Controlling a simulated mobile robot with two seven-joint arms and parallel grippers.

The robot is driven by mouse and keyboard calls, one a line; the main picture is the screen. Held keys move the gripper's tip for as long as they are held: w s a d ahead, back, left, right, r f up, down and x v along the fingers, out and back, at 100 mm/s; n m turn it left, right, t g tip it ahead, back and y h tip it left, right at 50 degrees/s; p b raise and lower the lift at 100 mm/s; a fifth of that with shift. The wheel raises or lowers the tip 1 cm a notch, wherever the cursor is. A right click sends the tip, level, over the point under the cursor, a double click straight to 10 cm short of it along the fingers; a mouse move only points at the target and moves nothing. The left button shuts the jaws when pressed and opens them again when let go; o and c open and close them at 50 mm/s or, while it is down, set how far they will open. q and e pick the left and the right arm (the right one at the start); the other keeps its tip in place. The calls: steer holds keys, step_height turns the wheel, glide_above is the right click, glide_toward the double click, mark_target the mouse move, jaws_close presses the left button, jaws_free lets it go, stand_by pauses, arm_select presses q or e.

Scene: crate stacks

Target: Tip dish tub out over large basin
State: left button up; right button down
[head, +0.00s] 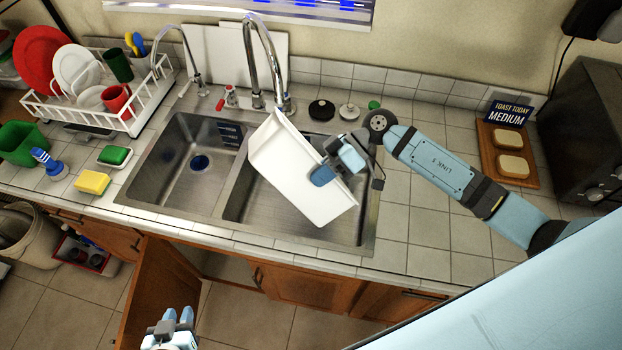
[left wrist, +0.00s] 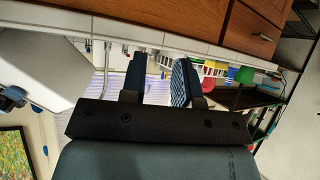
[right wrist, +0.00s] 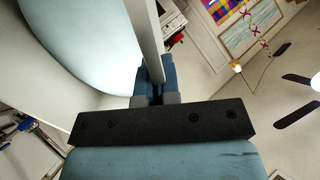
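The dish tub (head: 290,168) is a white rectangular tub, strongly tilted above the large basin (head: 240,208), the right-hand one of the steel sink. My right gripper (head: 322,172) is shut on the tub's right wall. In the right wrist view its fingers (right wrist: 153,85) pinch the tub's pale wall (right wrist: 148,40). My left gripper (head: 178,316) is empty, low in front of the counter. In the left wrist view its fingers (left wrist: 160,80) stand apart with a gap between them.
The faucet (head: 262,60) rises right behind the tub. The smaller basin (head: 190,165) is at left. A dish rack (head: 100,110), yellow sponge (head: 92,181) and green sponge (head: 115,155) stand further left. An open cabinet door (head: 155,295) is near my left gripper. A bread board (head: 508,150) lies at right.

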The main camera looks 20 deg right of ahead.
steer(key=d+f+y+b, duration=0.1)
steer(key=y, duration=0.2)
steer(key=d+y+b, duration=0.1)
steer(key=y+b, duration=0.1)
steer(key=y, duration=0.1)
steer(key=w+d+f+g+y+b, duration=0.1)
steer(key=d+y+b, duration=0.1)
steer(key=y, duration=0.1)
steer(key=shift+d+f+m+y, duration=0.1)
steer(key=shift+f+m+y, duration=0.2)
stand_by(6.8)
